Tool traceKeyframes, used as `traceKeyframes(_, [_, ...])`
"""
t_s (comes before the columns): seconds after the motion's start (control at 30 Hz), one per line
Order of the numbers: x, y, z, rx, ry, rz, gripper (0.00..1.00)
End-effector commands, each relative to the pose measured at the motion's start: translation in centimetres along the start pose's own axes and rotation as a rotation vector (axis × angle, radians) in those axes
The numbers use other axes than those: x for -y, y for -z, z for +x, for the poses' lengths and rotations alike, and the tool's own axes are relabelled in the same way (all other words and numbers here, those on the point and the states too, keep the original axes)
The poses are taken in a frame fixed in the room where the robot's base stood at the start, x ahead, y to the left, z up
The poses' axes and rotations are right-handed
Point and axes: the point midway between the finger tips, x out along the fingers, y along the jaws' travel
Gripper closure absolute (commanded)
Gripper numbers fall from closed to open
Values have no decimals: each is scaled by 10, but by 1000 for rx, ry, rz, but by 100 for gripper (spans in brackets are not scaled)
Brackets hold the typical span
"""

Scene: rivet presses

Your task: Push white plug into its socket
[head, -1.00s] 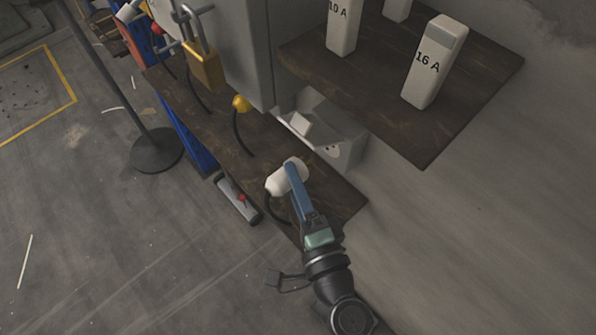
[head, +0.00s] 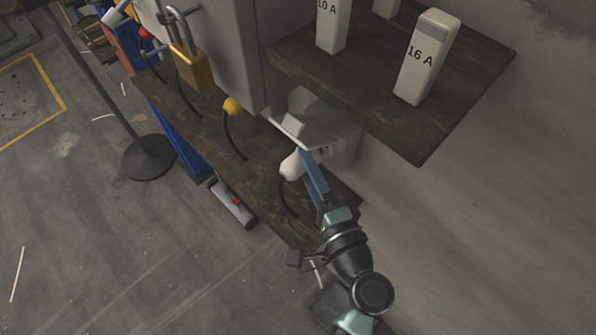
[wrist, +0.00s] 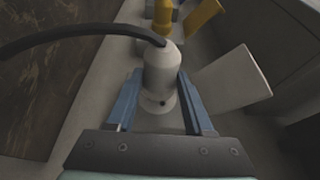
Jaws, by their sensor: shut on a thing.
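The white plug (head: 291,166) is held in my gripper (head: 308,160), close against the front of the grey socket box (head: 345,148) in the head view. In the wrist view the white plug (wrist: 162,68) sits between the two blue fingers of my gripper (wrist: 160,84), with its black cable (wrist: 85,33) trailing left. The socket's white lid (wrist: 232,82) stands open to the right of the plug; the lid also shows in the head view (head: 292,125). The socket opening is hidden, so I cannot tell how far the plug is in.
A higher wooden shelf (head: 440,130) with a block marked 16 A (head: 427,60) overhangs at the right.

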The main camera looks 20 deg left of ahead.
Motion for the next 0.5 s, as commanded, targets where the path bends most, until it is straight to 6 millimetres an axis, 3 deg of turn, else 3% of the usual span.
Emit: traceKeyframes(0.5, [0,8,3,-1,0,0,97])
